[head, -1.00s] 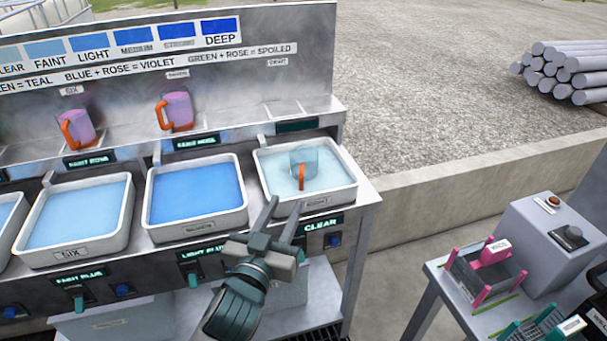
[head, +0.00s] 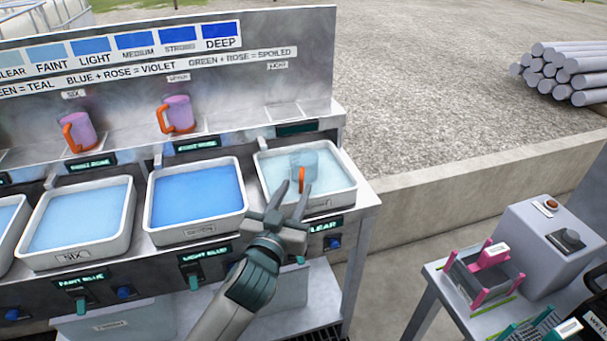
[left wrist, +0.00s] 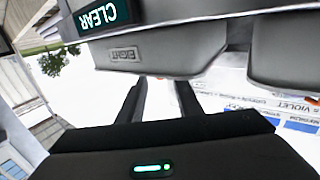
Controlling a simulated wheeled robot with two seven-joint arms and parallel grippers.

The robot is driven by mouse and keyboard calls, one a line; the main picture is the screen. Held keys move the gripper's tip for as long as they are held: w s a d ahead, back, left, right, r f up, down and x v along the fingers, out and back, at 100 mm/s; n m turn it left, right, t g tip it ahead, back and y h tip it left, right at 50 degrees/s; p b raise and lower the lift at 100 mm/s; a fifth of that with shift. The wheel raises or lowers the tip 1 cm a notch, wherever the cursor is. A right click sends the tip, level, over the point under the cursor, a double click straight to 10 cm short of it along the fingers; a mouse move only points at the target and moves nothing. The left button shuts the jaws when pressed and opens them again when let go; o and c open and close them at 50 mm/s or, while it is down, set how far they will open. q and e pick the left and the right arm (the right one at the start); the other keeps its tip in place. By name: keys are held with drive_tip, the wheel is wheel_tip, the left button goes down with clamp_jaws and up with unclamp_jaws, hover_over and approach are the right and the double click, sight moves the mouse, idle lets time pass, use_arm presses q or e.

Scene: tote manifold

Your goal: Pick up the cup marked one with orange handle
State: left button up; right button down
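A clear cup with an orange handle (head: 302,178) stands in the pale liquid of the rightmost tote (head: 264,180), its handle facing me. No number can be read on it. Two violet-pink cups with orange handles, a left one (head: 84,133) and a right one (head: 179,112), stand on the back shelf; their marks are not legible. My left gripper (head: 294,189) is open and empty, its fingertips at the tote's front rim, near the clear cup's handle in the picture. Its spread fingers (left wrist: 160,98) show in the left wrist view below the tote's wall. My right gripper is not in view.
Totes of blue liquid, one medium blue (head: 195,232) and one pale (head: 75,253), stand left of the rightmost tote. Valves and CLEAR and LIGHT BLUE displays line the bench front. A side table (head: 432,275) at right holds a pink-posted rack (head: 487,283) and a grey box.

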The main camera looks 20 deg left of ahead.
sight(300, 181)
use_arm(q)
drive_tip(key=shift+w, duration=1.55)
clamp_jaws()
